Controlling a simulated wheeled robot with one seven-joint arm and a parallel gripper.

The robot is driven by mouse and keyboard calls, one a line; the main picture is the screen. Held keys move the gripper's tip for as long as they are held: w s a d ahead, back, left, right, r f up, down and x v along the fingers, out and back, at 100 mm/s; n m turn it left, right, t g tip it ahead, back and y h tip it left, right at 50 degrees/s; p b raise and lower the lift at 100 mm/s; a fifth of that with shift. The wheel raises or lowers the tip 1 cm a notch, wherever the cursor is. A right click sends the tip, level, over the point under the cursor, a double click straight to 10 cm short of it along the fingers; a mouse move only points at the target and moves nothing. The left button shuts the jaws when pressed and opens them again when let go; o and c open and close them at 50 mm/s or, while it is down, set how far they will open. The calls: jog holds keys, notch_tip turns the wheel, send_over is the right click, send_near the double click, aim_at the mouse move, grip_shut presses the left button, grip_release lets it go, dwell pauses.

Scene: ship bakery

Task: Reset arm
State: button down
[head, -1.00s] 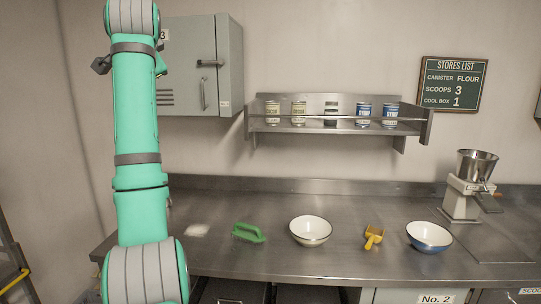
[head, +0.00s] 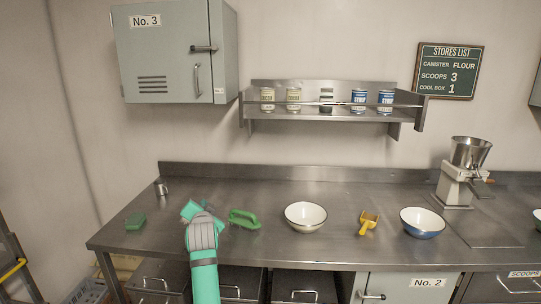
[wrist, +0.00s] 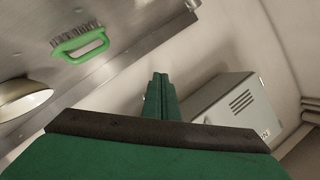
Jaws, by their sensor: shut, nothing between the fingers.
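My arm (head: 203,255) rises from the bottom of the head view and ends over the left part of the steel counter (head: 270,250). My gripper (wrist: 160,90) shows in the wrist view as two dark green fingers pressed together, with nothing held. In the head view its fingertips cannot be made out. The end of the arm appears just left of a green-handled brush (head: 244,219), which also shows at the upper left of the wrist view (wrist: 80,43).
A cream bowl (head: 305,216), yellow scoop (head: 368,222), blue bowl (head: 422,223) and grinder (head: 464,175) stand rightward. A small metal cup (head: 161,187) and green block (head: 135,221) are at left. A shelf (head: 330,114) of tins and cabinet No. 3 (head: 175,60) hang above.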

jog(key=s+d+f+n+h, duration=0.1)
jog(key=s+d+f, duration=0.4)
jog(key=f, duration=0.5)
jog(key=s+d+f, duration=0.3)
jog(key=s+f, duration=0.4)
jog(key=f, duration=0.2)
jog(key=s+d+f+n+h, duration=0.1)
jog(key=s+d+f, duration=0.4)
jog(key=f, duration=0.5)
jog(key=s+d+f, duration=0.2)
jog(key=s+f, duration=0.1)
jog(key=s, duration=0.3)
jog(key=s+d+f, duration=0.1)
jog(key=s+f, duration=0.2)
jog(key=s, duration=0.4)
jog(key=s+d+f+n+h, duration=0.1)
jog(key=s+d, duration=0.1)
jog(key=s, duration=0.8)
jog(key=s+d+f+n, duration=0.1)
jog(key=s+d, duration=0.2)
jog(key=s, duration=0.8)
jog(key=s+d+r+n, duration=0.1)
jog(key=s+r, duration=0.4)
jog(key=s, duration=0.4)
jog(key=s+d+r+h, duration=0.1)
jog(key=s+r, duration=0.4)
jog(key=s, duration=0.4)
jog(key=shift+s+n+t, duration=0.2)
jog(key=shift+n+t, duration=0.1)
jog(key=shift+n, duration=0.1)
